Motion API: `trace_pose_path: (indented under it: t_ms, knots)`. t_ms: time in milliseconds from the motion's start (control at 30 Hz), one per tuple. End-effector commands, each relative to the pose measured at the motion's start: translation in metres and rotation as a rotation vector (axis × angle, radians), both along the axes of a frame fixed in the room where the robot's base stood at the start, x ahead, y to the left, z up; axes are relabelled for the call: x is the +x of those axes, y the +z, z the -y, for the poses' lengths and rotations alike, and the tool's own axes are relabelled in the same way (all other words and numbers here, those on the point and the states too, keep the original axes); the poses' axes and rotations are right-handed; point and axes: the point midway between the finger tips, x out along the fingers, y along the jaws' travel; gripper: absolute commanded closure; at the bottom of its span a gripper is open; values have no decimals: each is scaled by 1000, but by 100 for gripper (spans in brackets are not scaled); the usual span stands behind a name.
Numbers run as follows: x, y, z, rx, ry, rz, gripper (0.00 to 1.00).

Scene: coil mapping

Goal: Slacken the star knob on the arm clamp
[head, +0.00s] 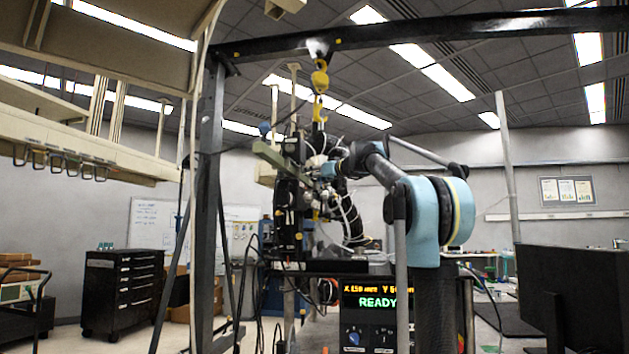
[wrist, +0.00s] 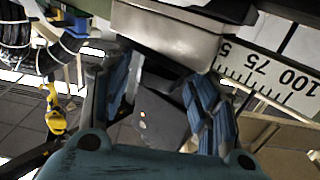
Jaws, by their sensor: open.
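My gripper shows in the wrist view (wrist: 155,85) with its two blue-padded fingers apart. A grey metal block (wrist: 165,38) lies just beyond the fingertips, at the top. A dark block with small orange dots (wrist: 160,118) shows in the gap between the fingers, and I cannot tell its depth. I cannot make out the star knob in either view, and I cannot tell which part is the arm clamp. In the head view my arm reaches left to a crowded dark apparatus (head: 290,200), where my gripper is hard to tell from the cables and fittings.
A scale marked 50, 75 and 100 (wrist: 265,75) runs beside the metal block. A yellow hoist hook (head: 319,112) hangs from a dark overhead beam (head: 430,30). A display (head: 378,300) reads READY. Loose cables hang around the apparatus. A black drawer cabinet (head: 122,290) stands at left.

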Motion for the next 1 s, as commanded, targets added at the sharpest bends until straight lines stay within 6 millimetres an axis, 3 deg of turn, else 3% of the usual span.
trace_pose_path:
  t_ms: [233,433,467,1000]
  knots:
    - [0,0,0,0,0,0,45]
    - [0,0,0,0,-1,0,88]
    - [0,0,0,0,-1,0,90]
    - [4,0,4,0,119,0,90]
